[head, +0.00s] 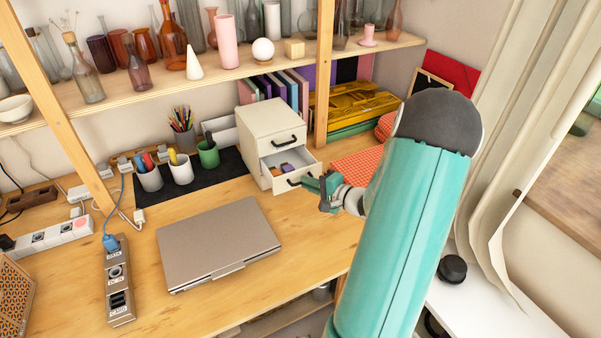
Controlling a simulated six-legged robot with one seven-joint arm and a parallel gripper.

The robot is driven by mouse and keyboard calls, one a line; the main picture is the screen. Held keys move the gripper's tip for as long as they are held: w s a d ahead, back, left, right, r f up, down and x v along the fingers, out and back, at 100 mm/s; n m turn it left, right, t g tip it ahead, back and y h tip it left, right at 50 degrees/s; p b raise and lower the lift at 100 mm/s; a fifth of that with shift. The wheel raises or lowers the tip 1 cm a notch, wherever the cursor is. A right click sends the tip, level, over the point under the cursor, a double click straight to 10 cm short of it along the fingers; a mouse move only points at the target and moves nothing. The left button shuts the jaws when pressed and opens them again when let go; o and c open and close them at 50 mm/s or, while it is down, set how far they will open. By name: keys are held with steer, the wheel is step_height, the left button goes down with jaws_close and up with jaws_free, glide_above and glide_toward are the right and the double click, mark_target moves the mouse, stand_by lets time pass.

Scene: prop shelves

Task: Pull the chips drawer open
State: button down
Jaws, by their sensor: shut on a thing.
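A small cream cabinet (257,137) with two drawers stands on the wooden desk. Its upper drawer is shut and has a black handle (286,140). Its lower drawer (281,186) is pulled partly out, and small purple and orange pieces (287,168) show inside. I cannot read any label that names the chips drawer. My gripper (313,185) is at the right part of the lower drawer's black handle (294,181) and is shut on it. My teal arm comes in from the lower right. The exact contact of the fingers is small and partly hidden.
A closed grey laptop (218,243) lies in front of the cabinet. Pen cups (181,168) stand on a dark mat to its left. A red patterned cloth (357,165) lies to its right. A shelf (230,73) with vases runs above. Bare desk lies before the drawer.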

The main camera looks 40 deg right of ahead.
steer(key=shift+s+a, duration=0.25)
steer(key=shift+s, duration=0.6)
steer(key=shift+s+a, duration=0.25)
steer(key=shift+s, duration=0.65)
steer(key=shift+s+a, duration=0.25)
steer(key=shift+s, duration=0.6)
steer(key=c, duration=1.5)
jaws_free()
steer(key=shift+s, duration=0.25)
steer(key=shift+c, duration=0.2)
steer(key=shift+w, duration=0.25)
steer(key=v, duration=1.4)
steer(key=shift+a+f, duration=0.1)
steer(key=shift+a, duration=0.05)
steer(key=shift+w+a, duration=0.1)
steer(key=shift+w, duration=0.05)
